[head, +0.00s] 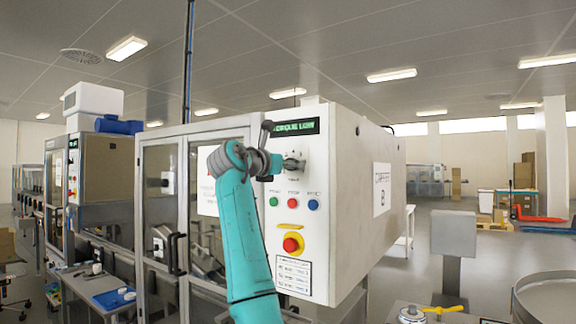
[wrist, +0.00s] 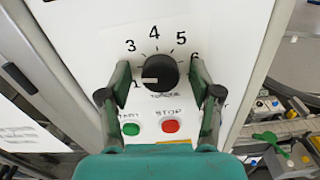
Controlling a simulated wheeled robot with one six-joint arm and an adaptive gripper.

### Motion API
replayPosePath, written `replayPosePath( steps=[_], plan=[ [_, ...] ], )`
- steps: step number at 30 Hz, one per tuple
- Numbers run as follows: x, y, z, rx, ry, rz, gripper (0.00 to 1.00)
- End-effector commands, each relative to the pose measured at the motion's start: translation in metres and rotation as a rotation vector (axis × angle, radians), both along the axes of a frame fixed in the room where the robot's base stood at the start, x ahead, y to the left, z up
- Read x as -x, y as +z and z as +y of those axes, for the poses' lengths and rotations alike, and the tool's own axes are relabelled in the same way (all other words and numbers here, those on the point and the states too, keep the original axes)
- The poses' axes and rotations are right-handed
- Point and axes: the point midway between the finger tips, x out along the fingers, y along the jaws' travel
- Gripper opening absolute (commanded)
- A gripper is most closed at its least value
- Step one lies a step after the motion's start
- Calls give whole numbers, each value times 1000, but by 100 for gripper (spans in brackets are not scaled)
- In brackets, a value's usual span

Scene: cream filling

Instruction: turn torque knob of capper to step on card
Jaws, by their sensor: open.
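The black torque knob (wrist: 160,71) sits on the capper's white front panel (wrist: 92,50). Its white pointer mark is on its left side, toward the 1. The 3, 4, 5 and 6 show around it; the 2 is not visible, probably behind the left finger. My gripper (wrist: 159,83) is open, with one finger on each side of the knob; contact cannot be told. In the head view my gripper (head: 284,163) is at the panel and largely covers the knob. The display (head: 295,127) seems to read "TORQUE LOW". A printed card (head: 293,276) is low on the panel, its text too small to read.
Green (head: 273,202), red (head: 293,203) and blue (head: 313,205) buttons lie just below the knob. A red emergency stop (head: 292,243) on yellow is lower. A glazed door (head: 162,200) with a dark handle stands left. Another sheet (head: 381,190) is on the capper's side.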

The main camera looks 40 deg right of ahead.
Motion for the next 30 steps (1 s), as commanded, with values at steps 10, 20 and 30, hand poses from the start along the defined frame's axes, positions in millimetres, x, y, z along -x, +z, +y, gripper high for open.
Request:
replayPosePath(
  steps=[10,20,30],
  plan=[
    [0,0,0,0,0,0,21],
    [0,0,0,-5,0,-15,4],
    [0,0,0,-63,0,-174,4]
  ],
)
